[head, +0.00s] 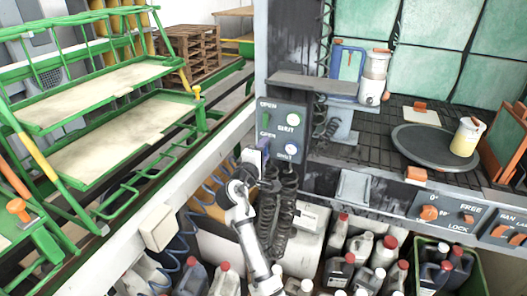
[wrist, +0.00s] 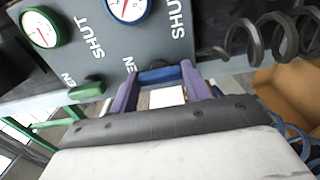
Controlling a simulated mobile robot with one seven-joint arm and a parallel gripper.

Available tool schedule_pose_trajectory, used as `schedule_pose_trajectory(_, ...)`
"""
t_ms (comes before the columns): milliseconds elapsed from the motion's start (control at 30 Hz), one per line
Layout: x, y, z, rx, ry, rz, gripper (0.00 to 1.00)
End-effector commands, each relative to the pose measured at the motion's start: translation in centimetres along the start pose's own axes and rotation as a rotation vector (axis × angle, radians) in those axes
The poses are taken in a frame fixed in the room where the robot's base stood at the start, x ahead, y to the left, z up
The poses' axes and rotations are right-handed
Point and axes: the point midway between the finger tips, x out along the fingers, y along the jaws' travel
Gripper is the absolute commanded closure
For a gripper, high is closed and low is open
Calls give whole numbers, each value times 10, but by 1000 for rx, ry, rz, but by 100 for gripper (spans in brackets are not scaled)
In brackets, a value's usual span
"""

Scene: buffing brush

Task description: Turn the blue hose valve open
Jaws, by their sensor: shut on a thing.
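The blue hose valve (wrist: 158,75) is a short blue handle on the lower edge of a grey panel, beside a partly hidden OPEN label. My gripper (wrist: 160,84) is shut on it, with one purple finger at each end of the handle. In the head view my gripper (head: 257,156) reaches the panel's lower left, and the blue valve is mostly hidden there. A blue-rimmed gauge (wrist: 128,8) marked SHUT belongs to the same panel; it also shows in the head view (head: 291,149). I cannot tell the valve's exact angle.
A green valve (wrist: 87,91) sits beside the blue one, with a green-rimmed gauge (wrist: 40,27). Black coiled hoses (head: 288,205) hang close right of my gripper. A shelf (head: 300,84) juts out above the panel (head: 283,106). Several bottles (head: 340,232) stand below.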

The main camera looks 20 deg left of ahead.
Motion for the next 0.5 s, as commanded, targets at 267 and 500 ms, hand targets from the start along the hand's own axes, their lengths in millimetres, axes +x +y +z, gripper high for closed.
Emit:
schedule_pose_trajectory(267,0,0,-1,1,3,1,40)
schedule_pose_trajectory(500,0,0,-1,1,1,0,31)
